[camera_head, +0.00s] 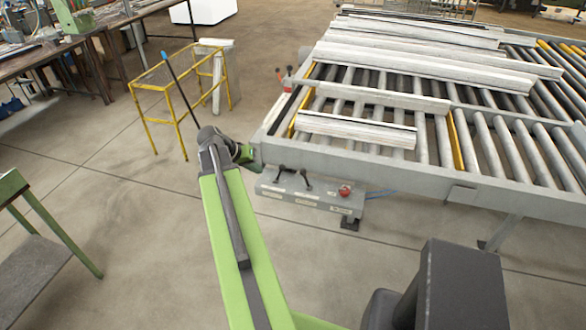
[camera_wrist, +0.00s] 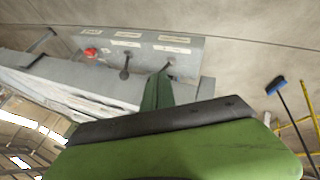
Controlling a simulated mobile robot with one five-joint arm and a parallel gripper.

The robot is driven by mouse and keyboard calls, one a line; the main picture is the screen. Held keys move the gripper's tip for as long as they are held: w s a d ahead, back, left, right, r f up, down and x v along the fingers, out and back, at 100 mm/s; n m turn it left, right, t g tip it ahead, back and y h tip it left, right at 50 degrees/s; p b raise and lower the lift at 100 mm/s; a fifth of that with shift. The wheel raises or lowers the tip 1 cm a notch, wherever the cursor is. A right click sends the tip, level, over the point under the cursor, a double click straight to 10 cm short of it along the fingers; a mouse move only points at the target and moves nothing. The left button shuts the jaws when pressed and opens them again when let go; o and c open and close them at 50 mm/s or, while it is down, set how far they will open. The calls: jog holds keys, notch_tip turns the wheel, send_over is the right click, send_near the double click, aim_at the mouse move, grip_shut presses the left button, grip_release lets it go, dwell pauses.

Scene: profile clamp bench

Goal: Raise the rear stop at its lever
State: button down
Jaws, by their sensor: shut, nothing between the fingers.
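A grey control box (camera_head: 310,196) hangs below the near left corner of the roller table. It carries two dark levers, a left one (camera_head: 280,171) and a right one (camera_head: 306,179). The wrist view shows the box upside down, with one lever (camera_wrist: 124,72) clear and the other (camera_wrist: 171,62) partly hidden behind my fingertips. Its label plates are too small to read, so I cannot tell which lever is the rear stop's. My green gripper (camera_wrist: 163,74) is shut and empty, its tips close to the partly hidden lever; contact cannot be told.
A red button (camera_head: 345,190) sits at the box's right end. The roller table's frame (camera_head: 400,176) lies above and beside the box, with pale profiles (camera_head: 357,131) on its rollers. A yellow stand (camera_head: 160,88) with a blue-tipped broom is behind left.

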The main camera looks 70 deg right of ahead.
jog(key=s+d+r+m+g, duration=0.1)
jog(key=s+d, duration=0.3)
jog(key=s, duration=0.2)
jog(key=shift+s+d+r+m, duration=0.15)
jog(key=shift+d+r+m, duration=0.05)
jog(key=shift+d+m, duration=0.15)
jog(key=b+x, duration=0.7)
jog(key=x, duration=0.3)
jog(key=shift+b, duration=0.4)
jog(key=shift+d, duration=0.1)
jog(key=shift+s+r, duration=0.1)
jog(key=shift+r, duration=0.05)
